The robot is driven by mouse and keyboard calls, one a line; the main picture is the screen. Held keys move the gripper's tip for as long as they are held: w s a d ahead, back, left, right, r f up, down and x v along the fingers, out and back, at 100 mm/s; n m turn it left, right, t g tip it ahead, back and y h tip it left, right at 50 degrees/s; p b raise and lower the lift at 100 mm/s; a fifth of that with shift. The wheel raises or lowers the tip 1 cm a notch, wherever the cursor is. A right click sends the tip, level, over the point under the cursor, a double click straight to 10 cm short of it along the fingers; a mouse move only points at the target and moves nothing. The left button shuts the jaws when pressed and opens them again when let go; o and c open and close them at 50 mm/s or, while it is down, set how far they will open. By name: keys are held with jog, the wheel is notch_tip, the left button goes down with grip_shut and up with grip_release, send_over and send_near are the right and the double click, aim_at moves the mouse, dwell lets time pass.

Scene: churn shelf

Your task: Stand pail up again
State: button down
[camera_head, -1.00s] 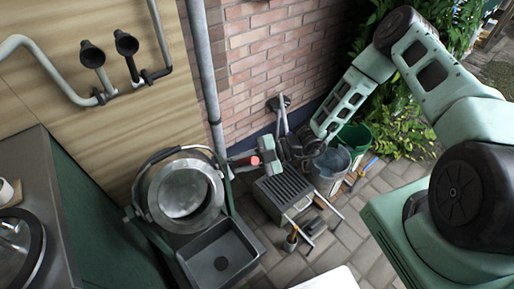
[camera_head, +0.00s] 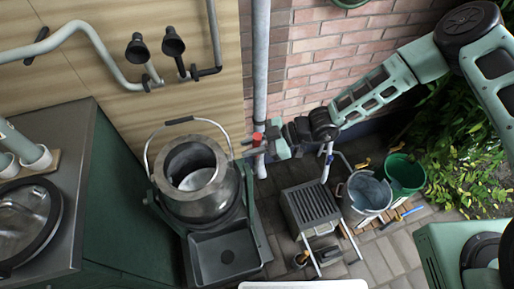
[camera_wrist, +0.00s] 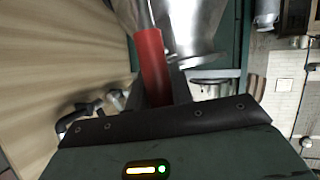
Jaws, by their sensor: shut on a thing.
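The metal pail (camera_head: 205,208) sits in a dark green cradle (camera_head: 249,205) against the wall, with its mouth facing mostly up. It looks close to upright; I cannot tell whether a slight lean is left. Its wire bail (camera_head: 221,127) arches over the mouth. A red grip (camera_head: 257,138) is at the right of the pail, higher than the cradle's tray. My gripper (camera_head: 268,141) reaches in from the right and is shut on it. In the wrist view the red grip (camera_wrist: 151,66) stands between the jaws, with the pail's metal side (camera_wrist: 195,25) just behind it.
A black tray (camera_head: 226,256) is below the pail in front. A slatted grey stand (camera_head: 312,207), a grey bucket (camera_head: 367,195) and a green bucket (camera_head: 404,175) stand to the right. A grey counter (camera_head: 62,128) is at the left. A vertical pipe (camera_head: 261,65) runs behind.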

jog(key=shift+w+f, duration=0.1)
jog(key=shift+w, duration=0.05)
jog(key=c, duration=1.2)
grip_release()
jog(key=shift+c, duration=0.2)
jog(key=p+v, duration=0.7)
jog(key=v, duration=1)
jog(key=shift+d, duration=0.2)
